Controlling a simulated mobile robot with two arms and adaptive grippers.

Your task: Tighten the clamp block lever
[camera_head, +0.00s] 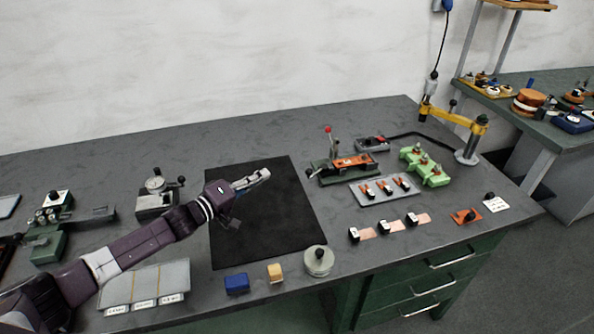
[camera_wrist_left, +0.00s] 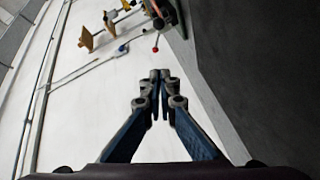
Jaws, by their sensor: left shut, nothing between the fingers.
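A fixture with a green base, an orange block (camera_head: 354,161) and an upright lever with a red ball knob (camera_head: 327,129) stands on the bench right of the black mat. I cannot tell for sure that this is the clamp block. The red knob also shows in the left wrist view (camera_wrist_left: 155,49), ahead of the fingers. My left gripper (camera_head: 266,174) is shut and empty above the mat, left of the fixture and apart from it. Its closed fingertips show in the left wrist view (camera_wrist_left: 160,74). My right gripper is in neither view.
The black mat (camera_head: 280,220) is bare. A grey tray (camera_head: 372,198) with small orange parts and a green block (camera_head: 430,172) lie beside the fixture. A yellow arm stand (camera_head: 466,155) is at the back right. A round weight (camera_head: 318,262) sits at the front edge.

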